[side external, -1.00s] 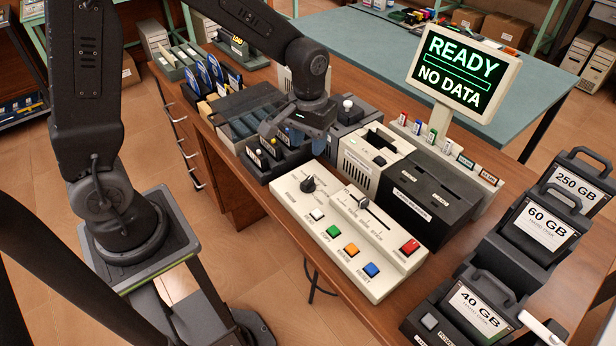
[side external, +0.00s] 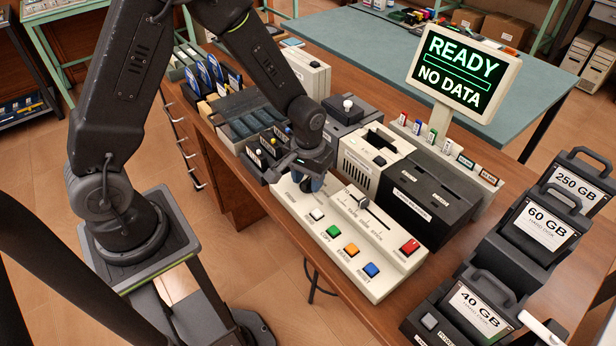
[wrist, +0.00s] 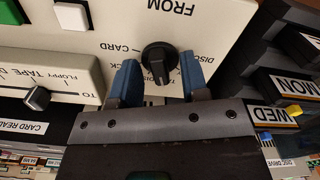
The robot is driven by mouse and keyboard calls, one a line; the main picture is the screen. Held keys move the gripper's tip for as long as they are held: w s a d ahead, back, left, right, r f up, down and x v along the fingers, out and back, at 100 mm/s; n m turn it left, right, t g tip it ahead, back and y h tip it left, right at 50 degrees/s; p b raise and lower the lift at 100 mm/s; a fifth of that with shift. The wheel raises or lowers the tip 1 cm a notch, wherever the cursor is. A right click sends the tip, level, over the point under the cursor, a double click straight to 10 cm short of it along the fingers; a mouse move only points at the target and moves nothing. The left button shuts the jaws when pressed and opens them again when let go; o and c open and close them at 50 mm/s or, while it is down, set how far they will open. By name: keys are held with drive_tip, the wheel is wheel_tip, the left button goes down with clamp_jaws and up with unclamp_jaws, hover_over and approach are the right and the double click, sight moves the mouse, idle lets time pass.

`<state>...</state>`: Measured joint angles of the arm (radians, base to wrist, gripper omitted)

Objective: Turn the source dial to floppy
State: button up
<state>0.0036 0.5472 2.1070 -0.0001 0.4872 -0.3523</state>
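The source dial (wrist: 158,60) is a round black knob with a raised grip bar under the upside-down word FROM in the wrist view. Its bar runs about up-down in that picture. CARD and DISC labels show beside it, some partly covered. Which label it points at I cannot tell. My gripper (wrist: 159,66) is open, with one blue-padded finger on each side of the knob and gaps between. In the side view my gripper (side external: 311,184) is low over the cream panel (side external: 375,285) and hides the dial.
A TO slider with a dark knob (wrist: 38,97) sits beside the dial. White, green, orange, blue and red buttons (side external: 333,231) lie in front. Dark card trays (side external: 268,155) stand close behind the gripper. The screen (side external: 460,70) reads READY, NO DATA.

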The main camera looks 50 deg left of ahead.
clamp_jaws()
drive_tip(key=shift+n, duration=0.3)
drive_tip(key=n, duration=0.3)
drive_tip(key=shift+n, duration=2.1)
unclamp_jaws()
drive_tip(key=shift+r, duration=0.1)
